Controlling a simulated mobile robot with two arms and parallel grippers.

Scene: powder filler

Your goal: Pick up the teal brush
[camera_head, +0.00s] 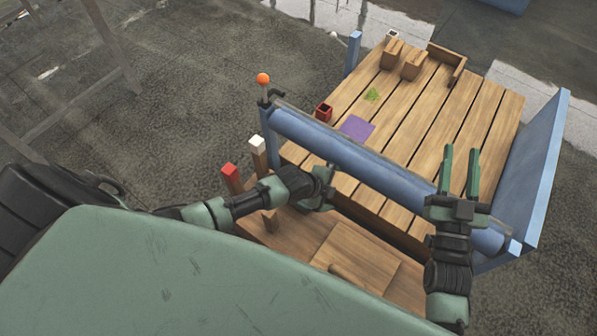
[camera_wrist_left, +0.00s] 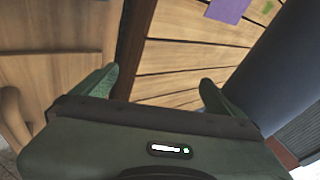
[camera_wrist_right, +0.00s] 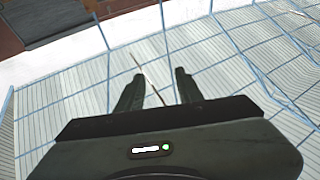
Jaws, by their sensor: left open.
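I cannot make out a teal brush for certain in any view. Two upright wooden pieces stand left of the blue roller, one with a red top (camera_head: 229,170) and one with a white top (camera_head: 257,145). My left gripper (camera_head: 328,180) is low beside the roller, over the near wooden part; its fingers are spread and empty in the left wrist view (camera_wrist_left: 155,88). My right gripper (camera_head: 460,160) has its fingers apart and empty, above the right end of the roller; it also shows in the right wrist view (camera_wrist_right: 158,80).
The blue roller (camera_head: 360,163) crosses in front of the slatted wooden deck (camera_head: 440,110). On the deck are a purple square (camera_head: 357,128), a red box (camera_head: 324,112), green powder (camera_head: 372,94) and wooden blocks (camera_head: 412,66). A blue side panel (camera_head: 545,170) bounds the right. The deck's middle is clear.

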